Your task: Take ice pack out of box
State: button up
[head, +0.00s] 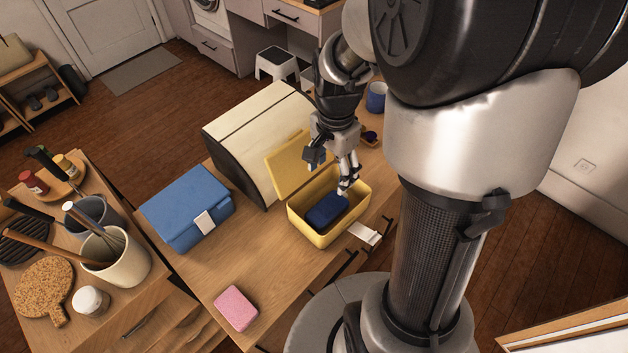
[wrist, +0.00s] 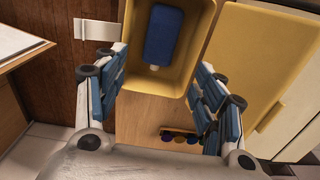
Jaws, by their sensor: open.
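The yellow box (head: 309,231) stands on the wooden counter with its yellow lid (head: 299,160) swung open behind it. A dark blue ice pack (head: 327,209) lies inside the box. In the wrist view the ice pack (wrist: 163,38) lies in the yellow box (wrist: 187,88), with a small pale object (wrist: 154,68) at its end. My gripper (head: 347,187) is above the right end of the box, fingers pointing down. In the wrist view my gripper (wrist: 160,95) is open, its fingers spread apart, with nothing between them.
A closed blue box (head: 187,208) stands left of the yellow box, and a cream bread bin (head: 250,130) is behind. A pink sponge (head: 236,308) lies at the front left. A blue mug (head: 376,97) stands at the back. The counter between is clear.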

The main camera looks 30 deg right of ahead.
jog(key=b, duration=0.3)
send_over(328, 208)
notch_tip(328, 208, down, 11)
jog(key=shift+s+r, duration=0.15)
jog(key=shift+r, duration=0.05)
jog(key=shift+w+f+b, duration=0.15)
jog(key=shift+f+b, duration=0.55)
jog(key=shift+f, duration=0.85)
jog(key=shift+w+f+b, duration=0.1)
jog(key=shift+f+b, duration=0.6)
jog(key=shift+f, duration=0.85)
jog(key=shift+r, duration=0.1)
jog(key=shift+c, duration=0.5)
jog(key=c, duration=1.1)
